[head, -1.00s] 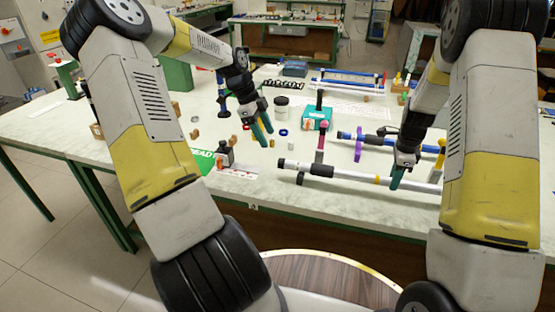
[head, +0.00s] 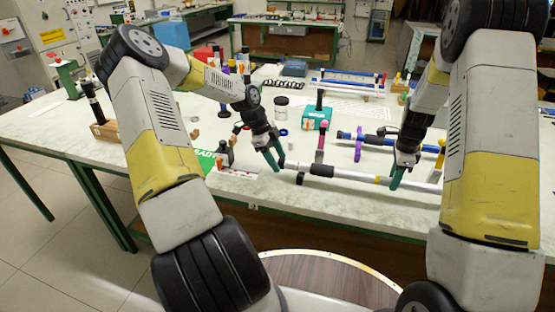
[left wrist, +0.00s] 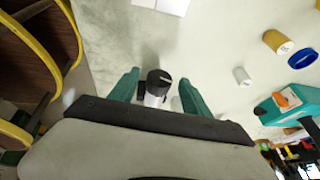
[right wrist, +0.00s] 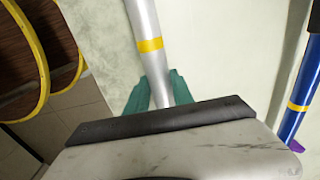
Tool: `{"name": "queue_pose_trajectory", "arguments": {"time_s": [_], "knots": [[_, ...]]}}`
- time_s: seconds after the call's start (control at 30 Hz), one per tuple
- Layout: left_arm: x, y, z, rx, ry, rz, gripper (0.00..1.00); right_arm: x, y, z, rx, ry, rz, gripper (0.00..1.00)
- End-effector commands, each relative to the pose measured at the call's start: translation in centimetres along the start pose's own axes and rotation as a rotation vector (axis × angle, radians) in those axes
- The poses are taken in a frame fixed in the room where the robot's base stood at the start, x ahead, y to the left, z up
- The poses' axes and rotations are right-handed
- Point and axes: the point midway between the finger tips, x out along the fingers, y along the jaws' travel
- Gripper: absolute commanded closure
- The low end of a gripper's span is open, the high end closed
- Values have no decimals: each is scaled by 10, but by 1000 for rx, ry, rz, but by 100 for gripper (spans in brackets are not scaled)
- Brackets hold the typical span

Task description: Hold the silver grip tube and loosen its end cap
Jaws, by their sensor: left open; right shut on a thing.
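The silver grip tube (head: 345,174) lies level along the table's front, with a dark sleeve and a yellow band. My right gripper (head: 396,183) is shut on it near the yellow band; the right wrist view shows the tube (right wrist: 144,25) running between the fingers. The black end cap (left wrist: 159,77) is at the tube's left end. My left gripper (head: 275,163) is open at that end. In the left wrist view its fingers stand on either side of the cap, with gaps on both sides. In the head view the fingers partly hide the cap.
A blue tube (head: 375,140) lies behind the silver one, with a purple ring around it. A teal box (head: 317,118) and a jar (head: 281,106) stand further back. A blue ring (left wrist: 301,59) and small cylinders lie near the left gripper. A table edge runs along the front.

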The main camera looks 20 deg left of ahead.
Motion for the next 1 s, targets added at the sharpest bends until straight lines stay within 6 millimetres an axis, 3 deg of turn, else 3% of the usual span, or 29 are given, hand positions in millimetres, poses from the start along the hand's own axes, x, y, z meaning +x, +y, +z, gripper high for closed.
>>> {"name": "queue_pose_trajectory", "arguments": {"time_s": [0.27,0.57,1.0], "knots": [[2,0,0,0,0,0,44,0,0,0,0,0,0,100],[1,0,0,0,0,0,100,0,0,0,0,0,0,100],[2,-3,0,-31,-2,76,100,0,0,0,-1,0,0,100]]}}
